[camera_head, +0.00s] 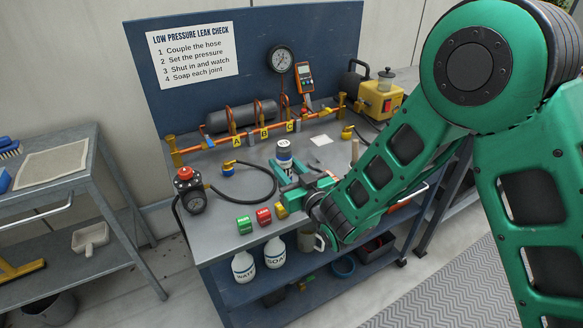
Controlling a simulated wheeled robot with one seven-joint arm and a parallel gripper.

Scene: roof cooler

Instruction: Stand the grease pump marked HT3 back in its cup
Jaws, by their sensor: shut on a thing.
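My gripper (290,184) is over the workbench (230,195), its green fingers closed around a small upright white cylinder with a dark band and white top (284,157). The cylinder's lower part is hidden by the fingers, so I cannot tell whether it touches the bench. Any mark on it is too small to read, so I cannot confirm HT3. I cannot make out a cup for the pump; my arm covers the bench's right part.
A pipe rig with tags A, B and C (262,134) runs behind the gripper. A black hose (262,170) and a gauge with a red knob (190,188) lie left. A yellow machine (380,100) stands back right.

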